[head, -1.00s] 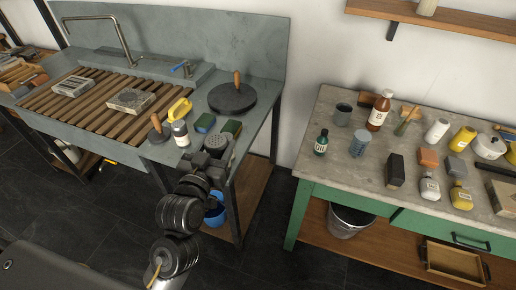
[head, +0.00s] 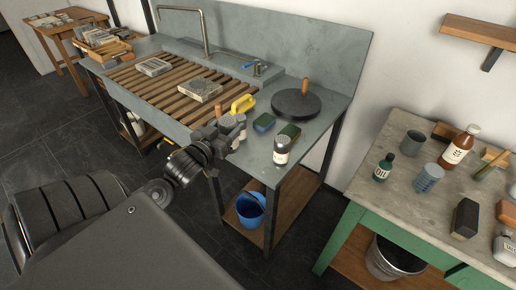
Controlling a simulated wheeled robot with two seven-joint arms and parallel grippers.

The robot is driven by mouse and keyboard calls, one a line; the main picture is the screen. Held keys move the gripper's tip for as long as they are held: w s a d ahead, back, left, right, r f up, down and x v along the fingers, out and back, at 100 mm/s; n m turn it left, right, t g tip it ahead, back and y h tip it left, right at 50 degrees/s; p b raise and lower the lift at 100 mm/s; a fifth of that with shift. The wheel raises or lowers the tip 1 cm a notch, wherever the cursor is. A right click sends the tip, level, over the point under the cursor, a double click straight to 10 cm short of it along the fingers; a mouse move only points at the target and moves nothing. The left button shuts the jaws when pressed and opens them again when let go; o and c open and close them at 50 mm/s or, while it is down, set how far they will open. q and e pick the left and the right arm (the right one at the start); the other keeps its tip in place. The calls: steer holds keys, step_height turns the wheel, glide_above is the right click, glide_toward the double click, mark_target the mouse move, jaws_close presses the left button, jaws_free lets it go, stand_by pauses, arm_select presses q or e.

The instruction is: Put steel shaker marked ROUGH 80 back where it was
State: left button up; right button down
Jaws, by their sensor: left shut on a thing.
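My left gripper (head: 223,136) is over the front edge of the grey sink bench, shut on a steel shaker (head: 229,123) with a perforated top. The gripper covers most of its body, so its marking cannot be read. What looks like another shaker (head: 241,120) shows close behind it, partly hidden. A further steel shaker (head: 281,150) with a dark label stands upright on the bench's right front part; its label is too small to read. Whether the held shaker touches the bench cannot be told. My right gripper is not in view.
A green-framed table (head: 395,195) with bottles is at right.

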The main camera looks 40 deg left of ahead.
arm_select(q)
steer(key=shift+w+a+r, duration=0.1)
steer(key=shift+a+r, duration=0.25)
steer(key=shift+a, duration=0.25)
steer(key=shift+w+a+r, duration=0.1)
steer(key=shift+a+r, duration=0.2)
steer(key=shift+a, duration=0.3)
steer(key=w+f+p, duration=0.1)
steer(key=w+f, duration=0.3)
steer(key=w+d+f+p, duration=0.1)
steer(key=w+f, duration=0.3)
steer(key=w, duration=0.1)
steer(key=w+d+f+p, duration=0.1)
steer(key=w+f, duration=0.3)
steer(key=f, duration=0.1)
steer(key=shift+w+d, duration=0.15)
steer(key=shift+w, duration=0.15)
steer(key=o, duration=1)
steer(key=shift+f, duration=0.1)
